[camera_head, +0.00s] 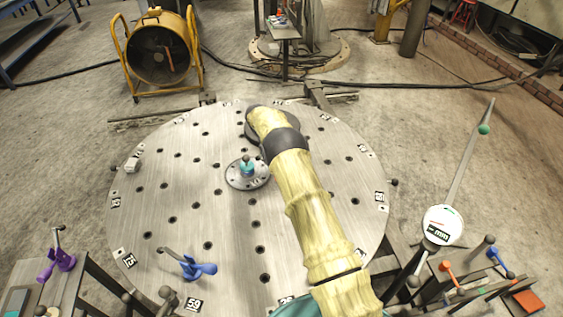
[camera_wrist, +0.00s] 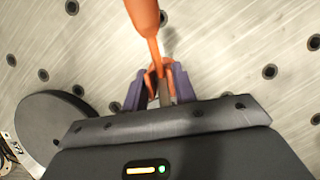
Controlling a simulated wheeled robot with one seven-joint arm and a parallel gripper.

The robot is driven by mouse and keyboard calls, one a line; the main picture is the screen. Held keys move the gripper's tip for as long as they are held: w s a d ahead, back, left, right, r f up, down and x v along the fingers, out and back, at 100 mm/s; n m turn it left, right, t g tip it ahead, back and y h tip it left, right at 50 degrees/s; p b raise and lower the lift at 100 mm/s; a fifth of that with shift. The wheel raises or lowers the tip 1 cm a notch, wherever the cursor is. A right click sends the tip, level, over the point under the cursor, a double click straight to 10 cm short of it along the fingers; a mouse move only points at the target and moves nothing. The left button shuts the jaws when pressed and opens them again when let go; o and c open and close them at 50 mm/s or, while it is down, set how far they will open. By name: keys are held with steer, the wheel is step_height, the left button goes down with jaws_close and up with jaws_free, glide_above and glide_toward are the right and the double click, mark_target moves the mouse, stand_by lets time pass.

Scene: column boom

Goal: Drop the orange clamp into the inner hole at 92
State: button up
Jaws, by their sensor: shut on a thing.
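In the wrist view my gripper (camera_wrist: 155,78) is shut on the orange clamp (camera_wrist: 146,22), between its two purple fingers. The clamp's wide orange end runs out of the top of the view. Its lower end is partly hidden between the fingers. The clamp is over the round metal table, whose dark holes show around it; I cannot tell its height. In the head view my arm reaches over the table (camera_head: 180,185) to its far side and hides the gripper and clamp. I cannot make out the number 92 on any plate.
A hub with a teal knob (camera_head: 247,170) stands mid-table, left of my arm. A blue clamp (camera_head: 195,267) stands near the front, close to plate 59 (camera_head: 194,304). A purple clamp (camera_head: 57,265) is at left. The table's left side is mostly clear.

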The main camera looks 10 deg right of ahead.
steer(key=shift+f+b, duration=0.8)
steer(key=shift+f, duration=0.55)
steer(key=o, duration=0.7)
steer(key=shift+r, duration=0.15)
steer(key=shift+r+p, duration=2.2)
steer(key=shift+r, duration=1.45)
steer(key=shift+o, duration=0.3)
steer(key=shift+f, duration=0.1)
